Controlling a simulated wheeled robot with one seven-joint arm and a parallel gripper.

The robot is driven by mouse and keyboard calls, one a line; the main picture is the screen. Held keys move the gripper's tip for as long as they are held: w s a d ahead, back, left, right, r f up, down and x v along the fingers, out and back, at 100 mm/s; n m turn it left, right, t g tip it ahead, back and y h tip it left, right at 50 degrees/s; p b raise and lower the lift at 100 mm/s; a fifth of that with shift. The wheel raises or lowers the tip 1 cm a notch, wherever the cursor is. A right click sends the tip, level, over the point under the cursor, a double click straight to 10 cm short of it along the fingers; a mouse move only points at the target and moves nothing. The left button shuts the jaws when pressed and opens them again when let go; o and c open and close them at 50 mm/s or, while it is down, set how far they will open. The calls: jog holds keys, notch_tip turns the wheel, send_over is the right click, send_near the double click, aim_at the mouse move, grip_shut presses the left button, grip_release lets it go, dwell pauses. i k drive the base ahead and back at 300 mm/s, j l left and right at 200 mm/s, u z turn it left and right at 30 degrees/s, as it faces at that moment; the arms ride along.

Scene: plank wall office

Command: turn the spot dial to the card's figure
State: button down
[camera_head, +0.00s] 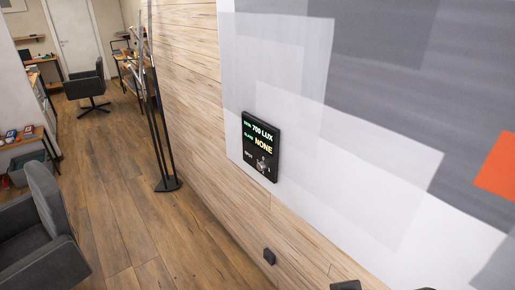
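A black wall panel (260,146) hangs on the pale grey patterned part of the wall, right of the picture's middle. I see no card with a figure in this view. My gripper is not recognisable in the frame.
A black floor stand (167,184) stands by the plank wall. A dark armchair (40,235) is at the lower left, an office chair (88,86) farther back. The wooden floor (130,220) between is clear.

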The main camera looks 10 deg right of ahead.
aim_at(261, 166)
jog(key=i+j+u, duration=0.1)
jog(key=u, duration=0.4)
jog(key=i+u, duration=0.3)
jog(key=u, duration=0.2)
jog(key=i+u, duration=0.2)
jog(key=u, duration=0.3)
jog(key=i+l+u, duration=0.15)
jog(key=u, duration=0.35)
jog(key=i+l+u, duration=0.15)
jog(key=u, duration=0.35)
jog(key=i+l+u, duration=0.1)
jog(key=l+u, duration=0.15)
jog(key=u, duration=0.25)
jog(key=z, duration=3.45)
jog(key=i+j+u, duration=0.15)
jog(key=u, duration=0.3)
